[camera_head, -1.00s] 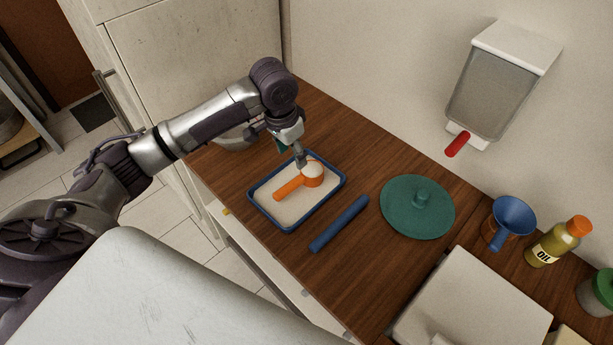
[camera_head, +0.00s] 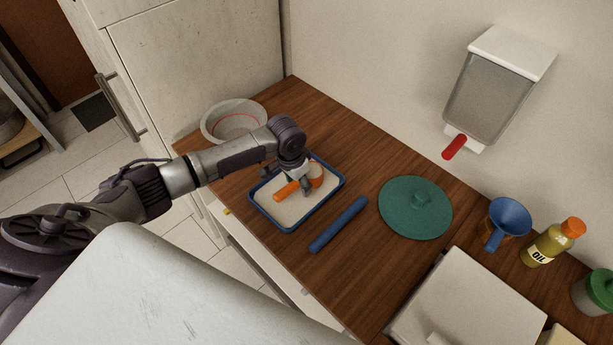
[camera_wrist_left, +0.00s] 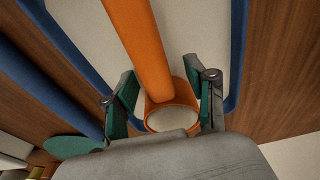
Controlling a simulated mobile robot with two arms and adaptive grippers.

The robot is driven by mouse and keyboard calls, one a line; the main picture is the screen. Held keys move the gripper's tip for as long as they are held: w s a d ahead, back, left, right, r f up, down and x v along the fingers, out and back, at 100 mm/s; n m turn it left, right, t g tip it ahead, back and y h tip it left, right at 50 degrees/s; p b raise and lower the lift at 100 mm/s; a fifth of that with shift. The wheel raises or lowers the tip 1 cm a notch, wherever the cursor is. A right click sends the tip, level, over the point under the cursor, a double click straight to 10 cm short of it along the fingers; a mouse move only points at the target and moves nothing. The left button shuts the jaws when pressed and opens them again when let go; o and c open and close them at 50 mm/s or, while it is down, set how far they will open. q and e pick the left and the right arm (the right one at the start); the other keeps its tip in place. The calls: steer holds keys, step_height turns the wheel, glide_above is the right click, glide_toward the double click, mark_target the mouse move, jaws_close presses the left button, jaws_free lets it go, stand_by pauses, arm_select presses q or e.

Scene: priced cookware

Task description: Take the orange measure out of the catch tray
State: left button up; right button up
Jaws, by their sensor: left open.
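The orange measure (camera_head: 288,191) lies in the blue-rimmed catch tray (camera_head: 257,216), its handle pointing to the lower left in the head view. Its cup holds something pale, seen in the left wrist view. My left gripper (camera_head: 306,190) is over the tray at the measure. In the left wrist view the open green-padded fingers (camera_wrist_left: 165,95) stand on either side of the measure (camera_wrist_left: 142,45), around where handle and cup meet. My arm hides part of the cup in the head view. My right gripper is in neither view.
A blue rod (camera_head: 339,224) lies right of the tray, then a green lid (camera_head: 415,208), a blue funnel (camera_head: 510,216) and an oil bottle (camera_head: 552,244). A pale bowl (camera_head: 233,121) stands behind. A dispenser (camera_head: 489,92) hangs on the wall.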

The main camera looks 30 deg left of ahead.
arm_select(q)
jaws_close()
steer(key=shift+r, duration=0.15)
stand_by(0.6)
steer(key=shift+d+r+b, duration=0.1)
steer(key=shift+r+b, duration=0.35)
steer(key=shift+r, duration=1.5)
steer(key=s+d+r+b, duration=0.1)
steer(key=s+d+r, duration=0.3)
steer(key=d, duration=0.6)
steer(key=shift+s+d+r+b, duration=0.2)
steer(key=shift+r+b, duration=0.1)
steer(key=shift+r, duration=1.05)
steer(key=shift+d+r, duration=0.1)
